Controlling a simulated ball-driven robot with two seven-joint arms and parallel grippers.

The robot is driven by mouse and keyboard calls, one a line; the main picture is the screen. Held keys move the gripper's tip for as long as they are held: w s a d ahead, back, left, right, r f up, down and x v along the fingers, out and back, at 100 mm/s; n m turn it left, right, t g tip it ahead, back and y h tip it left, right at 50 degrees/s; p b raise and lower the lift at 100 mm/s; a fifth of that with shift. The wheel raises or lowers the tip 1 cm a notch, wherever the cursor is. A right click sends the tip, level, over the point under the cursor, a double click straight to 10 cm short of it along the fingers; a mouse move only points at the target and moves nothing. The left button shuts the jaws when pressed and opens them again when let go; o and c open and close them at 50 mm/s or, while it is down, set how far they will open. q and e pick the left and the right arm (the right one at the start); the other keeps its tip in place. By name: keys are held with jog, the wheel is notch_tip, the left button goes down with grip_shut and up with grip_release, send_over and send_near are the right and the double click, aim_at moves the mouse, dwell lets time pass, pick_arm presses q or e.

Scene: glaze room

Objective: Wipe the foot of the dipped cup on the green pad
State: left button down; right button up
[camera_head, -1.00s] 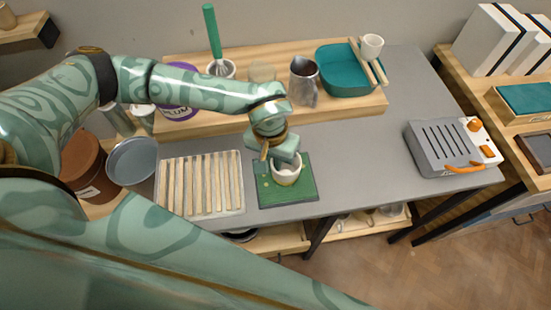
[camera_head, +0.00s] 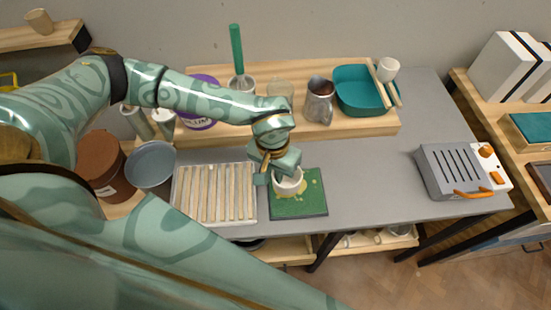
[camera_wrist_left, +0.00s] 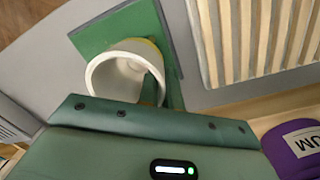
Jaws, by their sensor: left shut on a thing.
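The white cup (camera_head: 288,184) stands on the green pad (camera_head: 312,206), near its left part. Its open mouth and pale inside show in the wrist view (camera_wrist_left: 120,75), with a yellowish band on its outer side. My left gripper (camera_head: 286,170) is shut on the cup's wall from above. The foot is hidden under the cup, so I cannot tell whether it presses on the pad. Pale yellowish smears show on the pad beside the cup. The pad also shows in the wrist view (camera_wrist_left: 93,35). My right gripper is not in view.
A slatted wooden rack (camera_head: 216,194) lies just left of the pad. Behind are a metal pitcher (camera_head: 319,103), a teal basin (camera_head: 358,92) and a small white cup (camera_head: 389,68). A grey device (camera_head: 450,172) stands at right. The grey table between pad and device is clear.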

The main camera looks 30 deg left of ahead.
pick_arm(q)
notch_tip(320, 180, up, 7)
jog(key=p, duration=0.4)
jog(key=shift+d+f+p, duration=0.1)
jog(key=shift+f+p, duration=0.05)
jog(key=shift+p, duration=0.15)
jog(key=shift+f, duration=0.1)
jog(key=shift+w, duration=0.1)
